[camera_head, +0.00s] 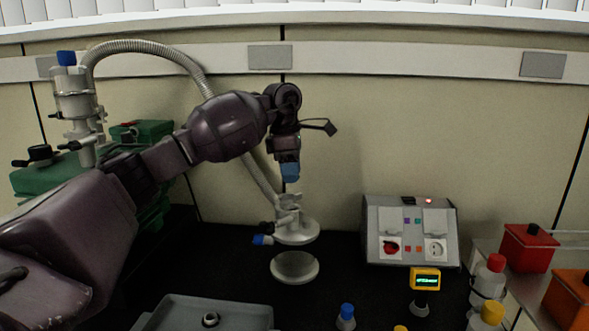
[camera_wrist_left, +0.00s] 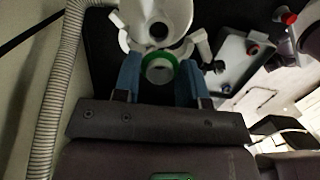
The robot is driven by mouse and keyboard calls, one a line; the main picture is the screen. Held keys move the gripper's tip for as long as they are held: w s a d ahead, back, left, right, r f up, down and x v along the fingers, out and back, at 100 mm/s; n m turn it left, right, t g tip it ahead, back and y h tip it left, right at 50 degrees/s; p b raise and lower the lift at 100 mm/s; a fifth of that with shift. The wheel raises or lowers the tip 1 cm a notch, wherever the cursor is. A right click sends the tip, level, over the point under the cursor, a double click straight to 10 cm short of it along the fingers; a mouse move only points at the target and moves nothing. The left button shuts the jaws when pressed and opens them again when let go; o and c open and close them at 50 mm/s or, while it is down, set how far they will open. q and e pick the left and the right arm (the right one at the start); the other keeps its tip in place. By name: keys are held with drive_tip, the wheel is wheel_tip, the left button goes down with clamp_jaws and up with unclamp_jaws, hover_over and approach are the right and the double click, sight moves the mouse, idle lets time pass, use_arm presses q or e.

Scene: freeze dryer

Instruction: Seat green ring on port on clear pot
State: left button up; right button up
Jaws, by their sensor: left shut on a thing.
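My left gripper (camera_head: 290,172) has blue fingers and points down above the pale pot-like fitting (camera_head: 292,221) in the head view. In the left wrist view, my left gripper (camera_wrist_left: 159,72) is shut on the green ring (camera_wrist_left: 160,61), which sits between its fingers with a pale, round centre. Just beyond the ring is the pale pot (camera_wrist_left: 150,20) with a dark round opening. I cannot tell whether ring and pot touch. The ring cannot be made out in the head view. My right gripper is not in view.
A ribbed hose (camera_head: 150,47) arches behind my left arm to the pot. A grey tray (camera_head: 235,309) lies at the front. A control box (camera_head: 410,232) stands right of the pot, and blue-capped (camera_head: 346,317) and red-capped (camera_head: 491,280) bottles stand front right.

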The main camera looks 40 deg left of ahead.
use_arm(q)
drive_tip(key=shift+f+b, duration=0.3)
drive_tip(key=shift+f, duration=2.2)
drive_tip(key=shift+f, duration=0.75)
